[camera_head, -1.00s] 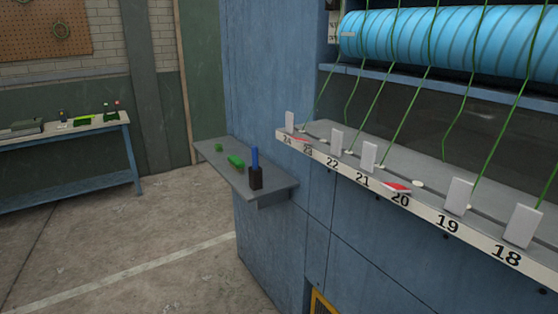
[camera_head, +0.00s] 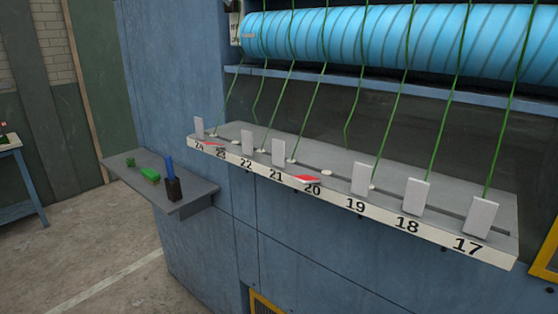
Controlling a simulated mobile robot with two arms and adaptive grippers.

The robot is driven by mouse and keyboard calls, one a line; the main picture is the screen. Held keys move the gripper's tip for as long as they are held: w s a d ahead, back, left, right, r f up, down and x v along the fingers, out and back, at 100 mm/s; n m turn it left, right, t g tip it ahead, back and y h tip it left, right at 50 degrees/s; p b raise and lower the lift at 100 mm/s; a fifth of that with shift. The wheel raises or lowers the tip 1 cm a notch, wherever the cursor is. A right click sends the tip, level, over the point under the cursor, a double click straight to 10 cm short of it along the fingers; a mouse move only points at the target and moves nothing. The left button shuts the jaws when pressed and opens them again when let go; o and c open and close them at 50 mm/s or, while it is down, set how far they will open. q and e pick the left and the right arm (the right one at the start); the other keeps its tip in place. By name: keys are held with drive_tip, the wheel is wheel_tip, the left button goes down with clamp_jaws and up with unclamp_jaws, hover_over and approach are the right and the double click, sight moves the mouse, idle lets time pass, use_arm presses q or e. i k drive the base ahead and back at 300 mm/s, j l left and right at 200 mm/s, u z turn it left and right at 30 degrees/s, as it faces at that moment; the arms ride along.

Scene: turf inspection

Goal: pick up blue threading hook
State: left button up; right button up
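The blue threading hook (camera_head: 169,168) stands upright in a small black holder (camera_head: 174,189) on the grey side shelf (camera_head: 190,196) at the left of the blue machine. Only its blue upper part shows; its lower end is hidden in the holder. Neither of my grippers is in view.
Two green items, a larger one (camera_head: 150,175) and a smaller one (camera_head: 130,162), lie on the shelf left of the hook. A numbered ledge (camera_head: 420,228) with white plates and green strands juts out at the right. A workbench (camera_head: 22,180) stands at far left. Floor before the shelf is clear.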

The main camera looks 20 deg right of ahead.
sight(170, 169)
drive_tip(key=i+j+z, duration=0.15)
drive_tip(key=z, duration=0.55)
drive_tip(key=i+j+z, duration=0.15)
drive_tip(key=j, duration=0.2)
drive_tip(key=i+j+z, duration=0.15)
drive_tip(key=j, duration=0.2)
drive_tip(key=i+j+z, duration=0.15)
drive_tip(key=j, duration=0.25)
drive_tip(key=i+j+z, duration=0.15)
drive_tip(key=j, duration=0.25)
drive_tip(key=j+z, duration=0.15)
drive_tip(key=j, duration=0.25)
